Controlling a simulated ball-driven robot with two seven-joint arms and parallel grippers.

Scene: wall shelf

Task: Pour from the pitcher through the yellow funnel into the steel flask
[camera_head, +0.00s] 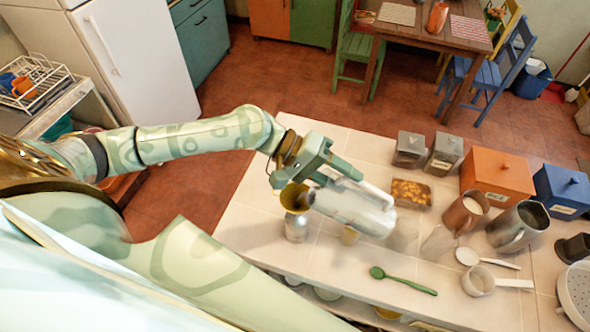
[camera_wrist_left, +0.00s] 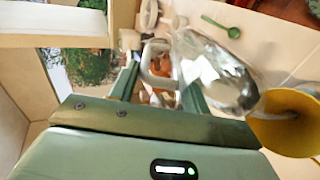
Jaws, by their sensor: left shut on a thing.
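My left gripper (camera_head: 338,172) is shut on the handle of the clear pitcher (camera_head: 358,208). The pitcher is tipped far over, with its mouth toward the left in the head view, at the yellow funnel (camera_head: 295,196). The funnel stands in the steel flask (camera_head: 297,228), which is upright on the counter. In the left wrist view the pitcher (camera_wrist_left: 215,75) lies slanted, its lip end by the funnel (camera_wrist_left: 292,125). A pale streak shows between the lip and the funnel; I cannot tell how much liquid is left. My right gripper is out of view.
The tiled counter (camera_head: 262,205) holds a green spoon (camera_head: 403,281), a tray of brown pieces (camera_head: 411,193), a copper cup (camera_head: 465,214), a steel jug (camera_head: 517,227), a white measuring cup (camera_head: 479,281) and canisters (camera_head: 497,175). Several small glasses or cups stand near the pitcher, partly hidden.

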